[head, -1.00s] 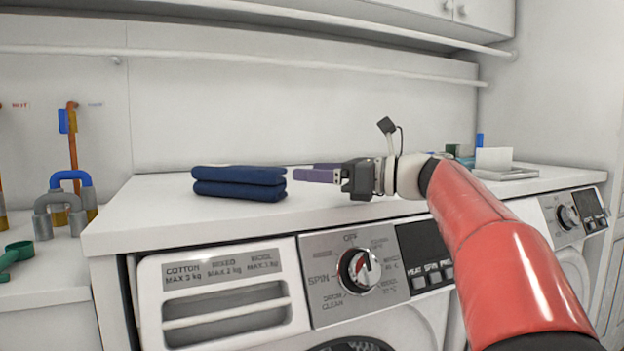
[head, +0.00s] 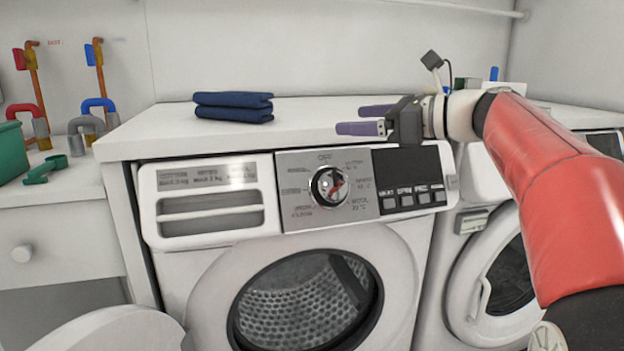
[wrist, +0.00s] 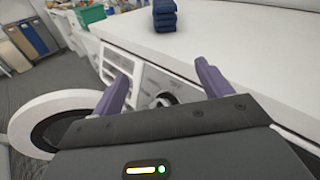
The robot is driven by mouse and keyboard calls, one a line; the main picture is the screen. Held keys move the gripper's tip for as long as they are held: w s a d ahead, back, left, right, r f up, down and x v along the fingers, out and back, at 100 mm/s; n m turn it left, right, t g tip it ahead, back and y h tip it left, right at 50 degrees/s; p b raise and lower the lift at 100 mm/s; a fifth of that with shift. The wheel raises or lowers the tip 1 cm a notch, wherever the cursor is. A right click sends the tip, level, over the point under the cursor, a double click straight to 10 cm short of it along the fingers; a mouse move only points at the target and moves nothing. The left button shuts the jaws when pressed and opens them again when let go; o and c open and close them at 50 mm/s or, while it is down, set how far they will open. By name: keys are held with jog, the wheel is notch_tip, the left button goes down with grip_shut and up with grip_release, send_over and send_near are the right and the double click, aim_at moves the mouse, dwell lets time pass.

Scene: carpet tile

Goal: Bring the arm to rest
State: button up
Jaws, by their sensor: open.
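My red arm reaches in from the right in the head view. My gripper (head: 362,119) has two purple fingers pointing left, spread apart with nothing between them. It hangs in front of and above the washer's control panel, near the front edge of the white countertop (head: 310,122). In the wrist view the open fingers of my gripper (wrist: 163,83) frame the panel and its dial. The folded navy cloths (head: 233,106) lie stacked on the countertop, left of my gripper and apart from it. They also show in the wrist view (wrist: 165,15).
The washer (head: 180,255) below has its round door (head: 110,332) swung open to the left, showing an empty-looking drum. A second machine (head: 480,270) stands at the right, partly behind my arm. A lower counter at left holds a green bin (head: 12,152) and padlock-like pieces.

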jog(key=s+d+f+n+g+h, duration=0.1)
jog(key=s+d+f+n+h, duration=0.2)
jog(key=s+f+n+h, duration=0.4)
jog(key=s+d+f+n+g+h, duration=0.1)
jog(key=s+d+f+n+h, duration=0.2)
jog(key=s+f+n+h, duration=0.4)
jog(key=s+f+n, duration=0.4)
jog(key=s+f, duration=0.2)
jog(key=f, duration=0.3)
jog(key=s+f+n, duration=0.4)
jog(key=s+f, duration=0.3)
jog(key=f, duration=0.2)
jog(key=shift+s+d+f+g, duration=0.15)
jog(key=shift+s+f+g, duration=0.1)
jog(key=shift+f+g, duration=0.15)
jog(key=shift+s+d+f, duration=0.15)
jog(key=shift+f, duration=0.05)
jog(key=shift+c, duration=0.5)
